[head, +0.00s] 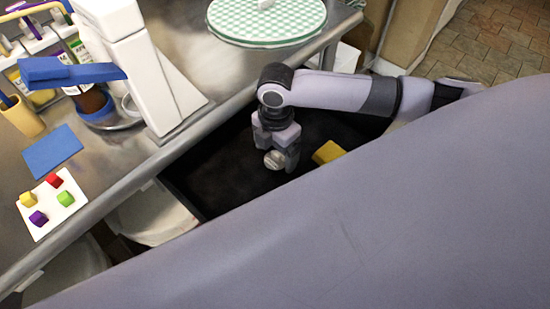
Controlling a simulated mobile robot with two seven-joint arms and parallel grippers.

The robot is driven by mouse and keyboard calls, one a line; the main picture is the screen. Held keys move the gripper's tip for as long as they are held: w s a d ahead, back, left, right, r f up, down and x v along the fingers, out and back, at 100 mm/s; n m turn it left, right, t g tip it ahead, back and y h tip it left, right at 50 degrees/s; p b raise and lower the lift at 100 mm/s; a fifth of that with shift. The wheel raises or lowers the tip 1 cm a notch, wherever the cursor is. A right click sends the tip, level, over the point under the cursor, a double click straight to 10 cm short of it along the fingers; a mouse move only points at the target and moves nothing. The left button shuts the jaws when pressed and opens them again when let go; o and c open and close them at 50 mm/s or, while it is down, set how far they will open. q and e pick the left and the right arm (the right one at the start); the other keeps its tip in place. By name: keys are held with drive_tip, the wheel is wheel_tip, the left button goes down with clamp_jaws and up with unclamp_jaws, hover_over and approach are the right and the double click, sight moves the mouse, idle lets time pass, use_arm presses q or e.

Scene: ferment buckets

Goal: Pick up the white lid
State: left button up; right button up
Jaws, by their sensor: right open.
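A pale, off-white rounded shape (155,213) shows below the counter at lower left, partly hidden by the counter edge and my own body. It looks like a bucket top or lid, but I cannot tell which. My right gripper (282,160) points down over a dark area in the middle of the head view, open. A small round greyish piece shows at its fingertips; I cannot tell whether it is part of the gripper. The gripper is to the right of the pale shape and apart from it. My left gripper is not in view.
A metal counter (105,190) runs diagonally, holding a white machine (145,70), a blue square (52,151), a white tray (41,225) with coloured cubes and a green-checkered round board (245,22). A yellow block (328,152) lies beside my right gripper. Tiled floor is at upper right.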

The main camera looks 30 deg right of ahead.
drive_tip(key=shift+f, duration=0.75)
drive_tip(key=shift+w, duration=0.1)
drive_tip(key=c, duration=1.1)
drive_tip(key=shift+c, duration=0.2)
drive_tip(key=shift+r, duration=0.2)
